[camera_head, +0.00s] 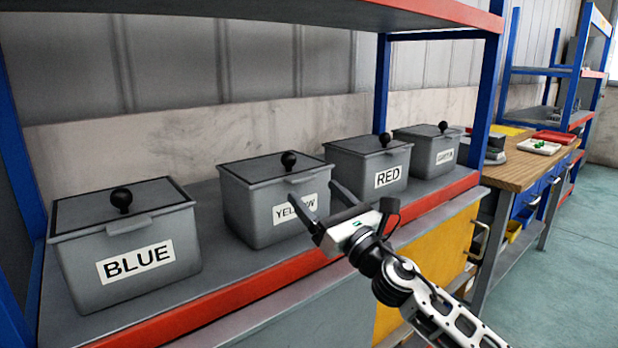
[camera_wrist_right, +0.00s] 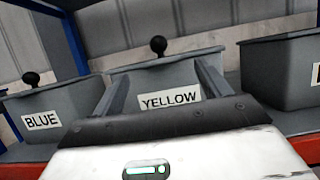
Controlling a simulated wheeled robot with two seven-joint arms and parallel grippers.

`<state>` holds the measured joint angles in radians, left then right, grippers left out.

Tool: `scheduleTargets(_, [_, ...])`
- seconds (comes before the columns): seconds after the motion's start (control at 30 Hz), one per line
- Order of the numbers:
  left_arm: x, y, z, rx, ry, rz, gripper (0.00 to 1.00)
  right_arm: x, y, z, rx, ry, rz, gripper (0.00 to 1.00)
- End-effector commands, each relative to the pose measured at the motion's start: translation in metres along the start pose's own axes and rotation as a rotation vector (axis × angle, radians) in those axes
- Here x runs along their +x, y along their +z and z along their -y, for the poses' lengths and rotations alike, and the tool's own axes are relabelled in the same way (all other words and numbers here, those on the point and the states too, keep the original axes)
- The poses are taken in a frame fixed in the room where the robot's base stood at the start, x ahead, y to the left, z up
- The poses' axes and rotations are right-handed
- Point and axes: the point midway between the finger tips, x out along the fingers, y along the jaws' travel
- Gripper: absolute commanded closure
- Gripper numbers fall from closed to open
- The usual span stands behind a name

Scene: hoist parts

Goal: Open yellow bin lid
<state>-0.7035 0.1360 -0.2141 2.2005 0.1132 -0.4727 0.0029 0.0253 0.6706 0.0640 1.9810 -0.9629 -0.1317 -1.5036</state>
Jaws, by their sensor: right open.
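The grey bin labelled YELLOW (camera_head: 262,208) stands on the shelf with its dark lid (camera_head: 266,167) shut. A black ball knob (camera_head: 289,160) sits on top of the lid. My right gripper (camera_head: 315,206) is open and empty in front of this bin, its fingers pointing at the label. In the right wrist view the bin (camera_wrist_right: 180,78) lies straight ahead, with its knob (camera_wrist_right: 158,46) above and beyond the fingertips. Whether the fingers touch the bin, I cannot tell. My left gripper is not in view.
Similar lidded bins labelled BLUE (camera_head: 128,253) and RED (camera_head: 384,172) flank it, with another bin (camera_head: 428,150) farther right. An upper shelf (camera_head: 330,12) hangs above. A blue post (camera_head: 381,85) stands behind the bins. A wooden workbench (camera_head: 520,165) is at the right.

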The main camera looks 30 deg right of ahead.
Motion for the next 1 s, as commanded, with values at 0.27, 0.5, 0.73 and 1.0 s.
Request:
scheduleTargets(0.27, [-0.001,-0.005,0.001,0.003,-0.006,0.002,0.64,0.032,0.0,0.0,0.0,0.0,0.0,0.24])
scheduleTargets(0.5, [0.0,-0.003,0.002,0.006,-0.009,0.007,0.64,0.035,-0.001,0.0,0.0,0.001,-0.001,0.24])
scheduleTargets(0.73, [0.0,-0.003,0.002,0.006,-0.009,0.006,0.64,0.035,-0.001,0.0,0.001,0.001,-0.001,0.6])
scheduleTargets(1.0, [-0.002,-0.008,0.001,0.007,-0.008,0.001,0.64,0.037,0.002,-0.002,0.002,0.003,0.0,0.87])
